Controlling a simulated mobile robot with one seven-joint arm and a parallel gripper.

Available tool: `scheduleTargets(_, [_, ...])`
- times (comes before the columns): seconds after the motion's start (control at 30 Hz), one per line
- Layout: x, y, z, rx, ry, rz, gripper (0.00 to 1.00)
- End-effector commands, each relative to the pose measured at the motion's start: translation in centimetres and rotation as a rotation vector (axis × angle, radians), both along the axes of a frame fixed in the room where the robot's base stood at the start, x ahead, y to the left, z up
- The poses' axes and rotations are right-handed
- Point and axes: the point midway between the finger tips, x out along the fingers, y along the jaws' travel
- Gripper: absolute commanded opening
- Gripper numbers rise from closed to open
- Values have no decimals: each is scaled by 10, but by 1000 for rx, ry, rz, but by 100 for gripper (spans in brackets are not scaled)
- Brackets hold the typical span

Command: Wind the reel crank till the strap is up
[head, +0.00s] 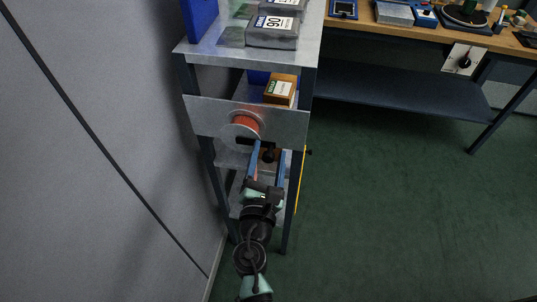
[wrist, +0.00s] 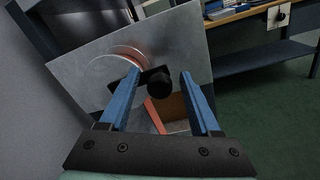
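The reel (head: 243,127), with an orange-red strap wound on it, is mounted on the front of a grey metal panel. It also shows in the wrist view (wrist: 118,62), partly behind the left finger. A dark crank arm runs from the reel to a black knob (wrist: 159,83), also seen in the head view (head: 268,156). A red strip of strap (wrist: 154,116) hangs below the reel. My gripper (wrist: 161,77) is open, its blue fingers either side of the knob with gaps on both sides. I cannot tell whether the knob is within the fingertips' depth.
The panel (head: 290,129) belongs to a metal stand with grey boxes (head: 273,32) on top and an orange-brown box (head: 280,89) behind the panel. A grey wall (head: 90,160) is close on the left. Green floor (head: 400,210) is free on the right, before a workbench (head: 400,32).

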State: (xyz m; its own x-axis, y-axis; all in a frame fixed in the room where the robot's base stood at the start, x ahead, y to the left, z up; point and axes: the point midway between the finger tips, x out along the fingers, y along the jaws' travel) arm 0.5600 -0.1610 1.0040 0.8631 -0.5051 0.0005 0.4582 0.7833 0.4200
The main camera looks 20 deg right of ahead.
Motion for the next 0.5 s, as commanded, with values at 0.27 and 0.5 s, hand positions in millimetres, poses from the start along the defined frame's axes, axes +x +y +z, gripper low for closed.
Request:
scheduleTargets(0.27, [0, 0, 0, 0, 0, 0, 14])
scheduleTargets(0.5, [0, 0, 0, 0, 0, 0, 0])
